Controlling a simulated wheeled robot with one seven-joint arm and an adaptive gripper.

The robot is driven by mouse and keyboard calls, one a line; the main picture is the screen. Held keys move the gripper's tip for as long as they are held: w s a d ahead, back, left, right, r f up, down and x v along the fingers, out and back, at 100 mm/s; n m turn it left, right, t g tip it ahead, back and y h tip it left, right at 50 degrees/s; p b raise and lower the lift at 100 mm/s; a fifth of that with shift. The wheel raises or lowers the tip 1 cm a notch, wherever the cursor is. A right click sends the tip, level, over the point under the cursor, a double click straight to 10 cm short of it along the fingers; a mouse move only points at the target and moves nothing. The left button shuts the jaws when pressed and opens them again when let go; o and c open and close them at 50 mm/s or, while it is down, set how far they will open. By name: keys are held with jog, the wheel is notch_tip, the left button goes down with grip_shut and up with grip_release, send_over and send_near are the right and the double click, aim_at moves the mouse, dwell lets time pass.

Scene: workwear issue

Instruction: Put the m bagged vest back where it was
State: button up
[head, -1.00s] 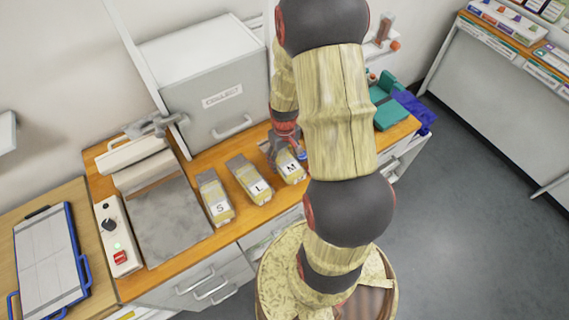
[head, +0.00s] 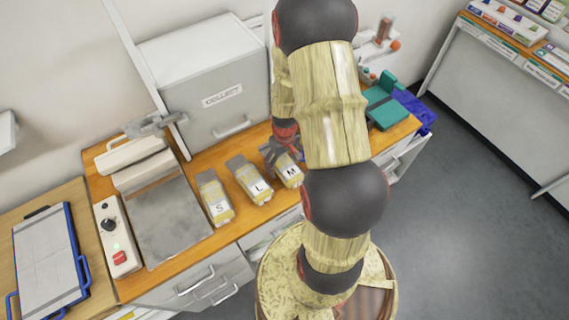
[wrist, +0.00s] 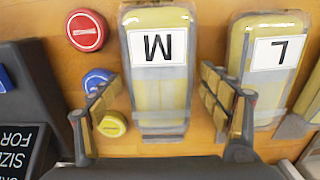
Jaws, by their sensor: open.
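The M bagged vest (head: 289,174) lies on the wooden counter at the right end of a row, beside the L bag (head: 256,188) and the S bag (head: 217,205). It is a yellow vest in a clear bag with a white M label. In the wrist view the M bag (wrist: 158,95) lies between the fingers of my gripper (wrist: 161,88). The fingers are spread, one on each side of it, with a gap at the left; the right finger is between it and the L bag (wrist: 262,80). In the head view my arm partly hides my gripper (head: 278,146).
Red (wrist: 86,31), blue and yellow round items lie left of the M bag in the wrist view, near a dark sign. A grey COLLECT cabinet (head: 205,75) stands behind the bags. A grey plate (head: 165,220) is at left, teal items (head: 387,108) at right.

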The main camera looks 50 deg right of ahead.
aim_at(284, 163)
notch_tip(284, 163, up, 12)
jog(key=p, duration=0.1)
jog(key=w+a+r+n+t, duration=0.1)
jog(key=a+r, duration=0.4)
jog(key=r, duration=0.2)
jog(key=w+a+r+t, duration=0.1)
jog(key=a+r, duration=0.4)
jog(key=r, duration=0.2)
jog(key=s+a+r+n+t, duration=0.1)
jog(key=s+a+r+t, duration=0.2)
jog(key=s+a+r, duration=0.6)
jog(key=a+r, duration=0.3)
jog(key=r, duration=0.1)
jog(key=shift+s+a+n+t, duration=0.3)
jog(key=shift+a, duration=0.1)
notch_tip(284, 163, down, 12)
jog(key=b, duration=1.1)
jog(key=shift+r, duration=0.25)
